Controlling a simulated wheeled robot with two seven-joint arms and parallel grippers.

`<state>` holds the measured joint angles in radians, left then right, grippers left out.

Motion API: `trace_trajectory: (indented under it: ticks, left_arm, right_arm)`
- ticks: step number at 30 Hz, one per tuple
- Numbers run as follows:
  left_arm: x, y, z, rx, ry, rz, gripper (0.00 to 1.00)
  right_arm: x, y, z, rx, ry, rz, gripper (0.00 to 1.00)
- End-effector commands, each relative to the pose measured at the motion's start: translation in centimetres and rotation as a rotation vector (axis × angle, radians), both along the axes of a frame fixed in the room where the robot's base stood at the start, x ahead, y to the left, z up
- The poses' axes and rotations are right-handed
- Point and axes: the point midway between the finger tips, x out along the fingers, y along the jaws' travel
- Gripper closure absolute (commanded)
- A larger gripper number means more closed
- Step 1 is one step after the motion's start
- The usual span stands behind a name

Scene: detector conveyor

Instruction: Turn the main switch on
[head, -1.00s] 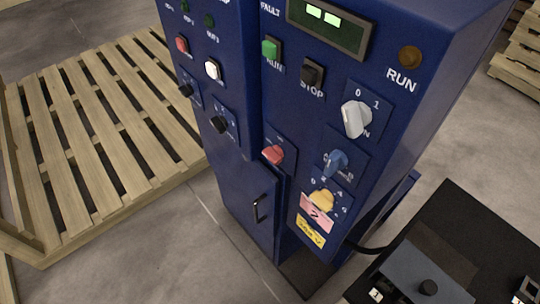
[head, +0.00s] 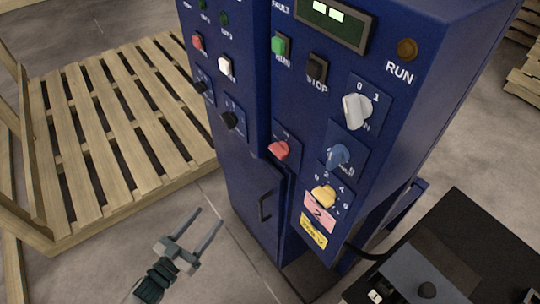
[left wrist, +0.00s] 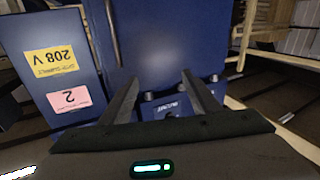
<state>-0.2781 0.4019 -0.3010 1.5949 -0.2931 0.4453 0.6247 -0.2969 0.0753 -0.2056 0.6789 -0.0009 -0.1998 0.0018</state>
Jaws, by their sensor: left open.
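The blue control cabinet (head: 415,95) stands at the centre right in the head view. Its front carries a white rotary knob (head: 356,110) with 0 and 1 marks, a blue knob (head: 338,158), a red knob (head: 278,150) and a yellow knob (head: 323,195). I cannot read which label names the main switch. The white knob looks tilted on its plate. My left gripper (head: 210,215) is open and empty, low in front of the cabinet and apart from the knobs. In the left wrist view its fingers (left wrist: 162,75) point at the blue cabinet face.
A wooden pallet (head: 120,150) lies left of the cabinet. A black machine part (head: 455,225) stands at the lower right. A handle (head: 265,207) sticks out from the lower cabinet door. Pink and yellow labels (left wrist: 70,98) show in the left wrist view. The floor around my gripper is clear.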

Motion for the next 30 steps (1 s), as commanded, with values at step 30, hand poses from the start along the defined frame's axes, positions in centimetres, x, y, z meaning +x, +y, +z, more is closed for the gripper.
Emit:
trace_trajectory:
  ticks: [30]
  left_arm:
    - [-5.1,-7.0,19.4,-0.204,-0.327,-0.373,0.44]
  right_arm:
    - [-0.2,0.0,0.2,0.003,-0.008,-0.001,0.69]
